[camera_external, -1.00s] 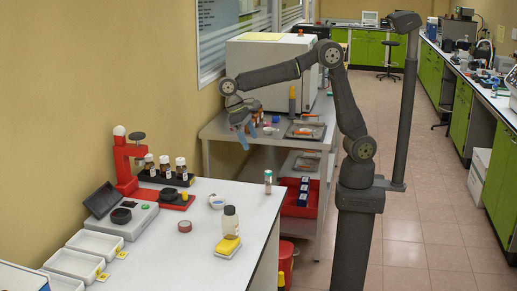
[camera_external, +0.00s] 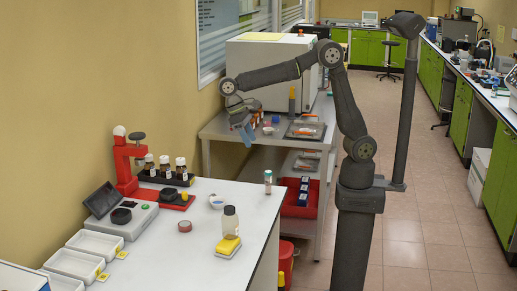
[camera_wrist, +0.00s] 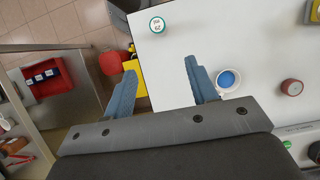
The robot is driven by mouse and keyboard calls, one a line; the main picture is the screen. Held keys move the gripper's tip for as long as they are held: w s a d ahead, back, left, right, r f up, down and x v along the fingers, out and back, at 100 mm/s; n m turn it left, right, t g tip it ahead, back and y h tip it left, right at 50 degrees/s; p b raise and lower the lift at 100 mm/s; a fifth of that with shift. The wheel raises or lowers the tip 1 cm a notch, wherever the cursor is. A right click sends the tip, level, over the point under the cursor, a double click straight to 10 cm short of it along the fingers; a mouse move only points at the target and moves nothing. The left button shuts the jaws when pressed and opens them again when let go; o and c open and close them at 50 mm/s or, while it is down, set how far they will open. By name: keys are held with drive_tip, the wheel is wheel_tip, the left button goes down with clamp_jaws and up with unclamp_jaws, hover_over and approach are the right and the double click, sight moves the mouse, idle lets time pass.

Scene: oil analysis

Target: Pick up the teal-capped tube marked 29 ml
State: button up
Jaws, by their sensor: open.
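The teal-rimmed tube (camera_wrist: 157,25) shows end-on in the wrist view, near the white table's edge at the top. Its white cap top bears a marking that looks like 29 ml. In the external view the small tube (camera_external: 268,182) stands upright near the table's far right corner; its label is too small to read there. My gripper (camera_external: 247,137) is open and empty, above and beyond the table's far edge. In the wrist view its two blue fingers (camera_wrist: 160,75) are spread wide, with the tube beyond them, apart from both.
A cup of blue liquid (camera_wrist: 228,80) sits near the right finger. A reddish roll (camera_wrist: 292,87) lies further right. A bottle (camera_external: 230,222) stands by a yellow block (camera_external: 228,246). A steel bench (camera_external: 215,128) and red bin (camera_external: 314,201) lie beyond the table.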

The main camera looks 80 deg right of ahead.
drive_tip(key=n+t, duration=0.5)
drive_tip(key=n, duration=1.5)
hover_over(268, 171)
drive_tip(key=f, duration=1.1)
drive_tip(key=shift+w, duration=0.3)
drive_tip(key=shift+s+f, duration=0.2)
drive_tip(key=shift+f, duration=1.2)
drive_tip(key=shift+s+f, duration=0.2)
drive_tip(key=shift+f, duration=1.15)
drive_tip(key=c, duration=1)
